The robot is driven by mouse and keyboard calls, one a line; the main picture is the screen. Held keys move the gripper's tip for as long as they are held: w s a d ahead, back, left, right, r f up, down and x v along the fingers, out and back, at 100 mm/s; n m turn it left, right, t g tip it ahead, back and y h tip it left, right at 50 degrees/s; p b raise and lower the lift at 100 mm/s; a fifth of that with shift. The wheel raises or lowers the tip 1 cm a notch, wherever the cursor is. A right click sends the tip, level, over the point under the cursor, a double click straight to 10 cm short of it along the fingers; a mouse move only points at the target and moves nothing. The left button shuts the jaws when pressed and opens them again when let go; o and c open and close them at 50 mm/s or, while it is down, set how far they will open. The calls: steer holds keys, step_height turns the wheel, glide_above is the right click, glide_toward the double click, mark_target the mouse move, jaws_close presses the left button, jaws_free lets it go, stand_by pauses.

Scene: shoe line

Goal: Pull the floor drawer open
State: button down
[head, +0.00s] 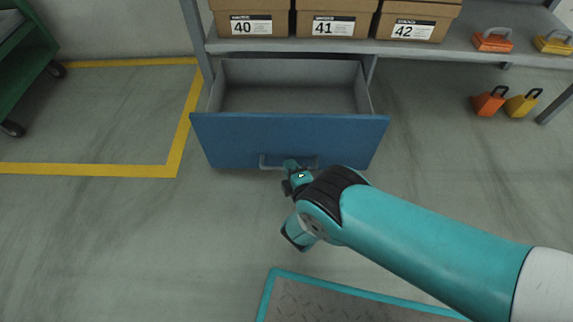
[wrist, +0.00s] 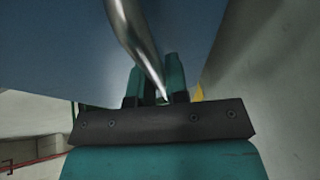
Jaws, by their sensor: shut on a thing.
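The blue floor drawer (head: 235,140) stands partly out beneath the grey shelf, and its empty inside shows from above. Its bar handle (head: 268,164) is on the lower part of the front. My gripper (head: 292,168) is at the middle of the handle, shut on it; my arm hides the handle's right part. In the wrist view the metal handle bar (wrist: 130,35) runs down between the teal fingers of my gripper (wrist: 160,88), with the blue drawer front (wrist: 55,50) behind.
Cardboard boxes marked 40 (head: 250,22), 41 (head: 332,22) and 42 (head: 415,25) stand on the shelf (head: 300,46). Orange (head: 488,103) and yellow (head: 520,105) padlock-shaped things are at the right. A teal-edged mat (head: 330,300) lies in front. The floor before the drawer is clear.

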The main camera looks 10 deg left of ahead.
steer(key=shift+s, duration=0.4)
steer(key=c, duration=1.1)
jaws_free()
steer(key=shift+c, duration=0.2)
steer(key=p+v, duration=1.5)
steer(key=v, duration=0.2)
steer(key=shift+d, duration=0.3)
